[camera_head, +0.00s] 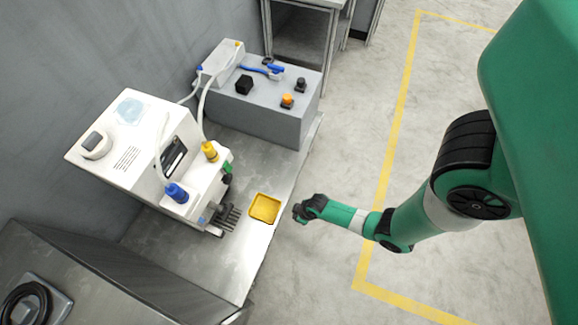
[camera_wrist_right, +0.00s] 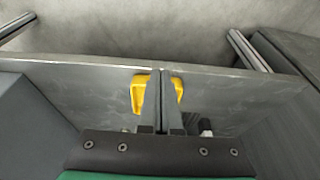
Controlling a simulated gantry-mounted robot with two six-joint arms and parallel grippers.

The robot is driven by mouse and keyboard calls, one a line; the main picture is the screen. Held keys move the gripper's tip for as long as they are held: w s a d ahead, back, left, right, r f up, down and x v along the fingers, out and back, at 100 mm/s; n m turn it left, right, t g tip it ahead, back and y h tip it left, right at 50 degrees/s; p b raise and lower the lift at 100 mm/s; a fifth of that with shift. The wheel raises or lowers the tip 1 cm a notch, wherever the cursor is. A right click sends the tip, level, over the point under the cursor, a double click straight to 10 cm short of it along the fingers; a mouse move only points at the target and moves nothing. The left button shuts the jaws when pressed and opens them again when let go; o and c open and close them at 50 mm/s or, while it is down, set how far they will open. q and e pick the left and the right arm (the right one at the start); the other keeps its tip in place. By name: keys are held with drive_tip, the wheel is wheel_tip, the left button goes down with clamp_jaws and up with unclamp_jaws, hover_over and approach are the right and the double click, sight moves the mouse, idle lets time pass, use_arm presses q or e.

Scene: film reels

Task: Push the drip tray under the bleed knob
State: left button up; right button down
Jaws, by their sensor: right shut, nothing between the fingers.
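The yellow square drip tray (camera_head: 265,208) lies flat on the grey metal bench, near its right edge. A gap separates it from the white machine (camera_head: 140,145). The machine carries a blue knob (camera_head: 177,192) and a yellow knob (camera_head: 209,151); I cannot tell which is the bleed knob. My right gripper (camera_head: 298,212) is shut and empty, just right of the tray at the bench edge. In the right wrist view the shut fingers (camera_wrist_right: 161,72) hide the middle of the tray (camera_wrist_right: 138,94), which shows on both sides of them. My left gripper is not in view.
A black slotted piece (camera_head: 229,217) sits at the machine's foot, left of the tray. A grey box (camera_head: 260,112) with buttons and a blue-handled item stands at the back of the bench. Bare bench (camera_head: 215,270) lies in front; open floor lies to the right.

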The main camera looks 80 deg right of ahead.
sight(279, 216)
drive_tip(key=w+f+b, duration=0.2)
drive_tip(key=w+d+f+b, duration=0.1)
drive_tip(key=w+f+b, duration=0.1)
drive_tip(key=f, duration=0.1)
drive_tip(key=w+f+b, duration=0.2)
drive_tip(key=b, duration=0.1)
drive_tip(key=shift+d+f, duration=0.25)
drive_tip(key=shift+f, duration=0.1)
drive_tip(key=shift+w+d+r, duration=0.1)
drive_tip(key=shift+w+r, duration=0.05)
drive_tip(key=shift+w, duration=0.15)
drive_tip(key=shift+s, duration=0.1)
